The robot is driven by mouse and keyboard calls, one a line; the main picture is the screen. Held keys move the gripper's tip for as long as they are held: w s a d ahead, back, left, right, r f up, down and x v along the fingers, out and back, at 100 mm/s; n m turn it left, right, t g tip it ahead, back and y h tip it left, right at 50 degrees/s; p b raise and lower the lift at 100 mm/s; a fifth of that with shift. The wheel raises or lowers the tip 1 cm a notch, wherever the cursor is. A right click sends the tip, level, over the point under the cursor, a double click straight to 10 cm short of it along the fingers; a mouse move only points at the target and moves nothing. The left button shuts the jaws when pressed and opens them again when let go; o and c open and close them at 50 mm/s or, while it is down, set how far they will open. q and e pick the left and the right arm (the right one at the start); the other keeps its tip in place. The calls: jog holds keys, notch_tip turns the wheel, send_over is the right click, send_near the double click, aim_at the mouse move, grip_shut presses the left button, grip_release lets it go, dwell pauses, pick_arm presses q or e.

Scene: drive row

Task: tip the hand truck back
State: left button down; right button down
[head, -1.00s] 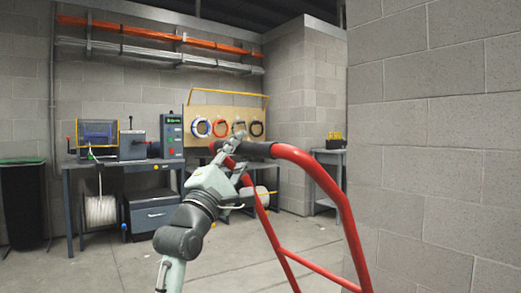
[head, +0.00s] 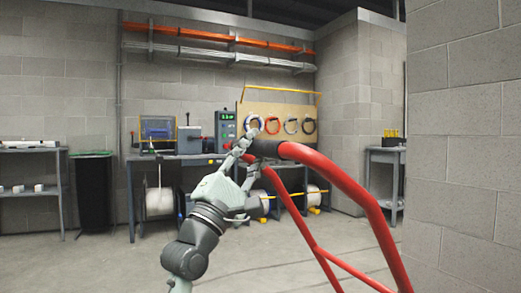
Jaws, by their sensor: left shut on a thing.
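The hand truck (head: 349,193) is a red tube frame with a dark grip at the top of its handle. It fills the right-centre of the head view and leans at a slant; its lower part and wheels are out of view. My left gripper (head: 248,155) is shut on the dark grip at the left end of the handle's top bar. My left arm reaches up to it from the lower left. My right gripper is not in view.
A grey block wall (head: 460,150) stands close on the right. A workbench (head: 133,185) with machines and cable spools stands at the back, with a black bin (head: 93,192) and a shelf table (head: 30,150) to its left. A small table (head: 386,155) stands back right. Floor between is clear.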

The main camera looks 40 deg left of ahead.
pick_arm(q)
jog(key=shift+w+d+f, duration=0.2)
jog(key=shift+w+f, duration=0.15)
jog(key=shift+f, duration=0.25)
jog(key=c, duration=1.2)
grip_release()
jog(key=shift+w, duration=0.1)
jog(key=shift+a+r, duration=0.1)
jog(key=shift+r, duration=0.15)
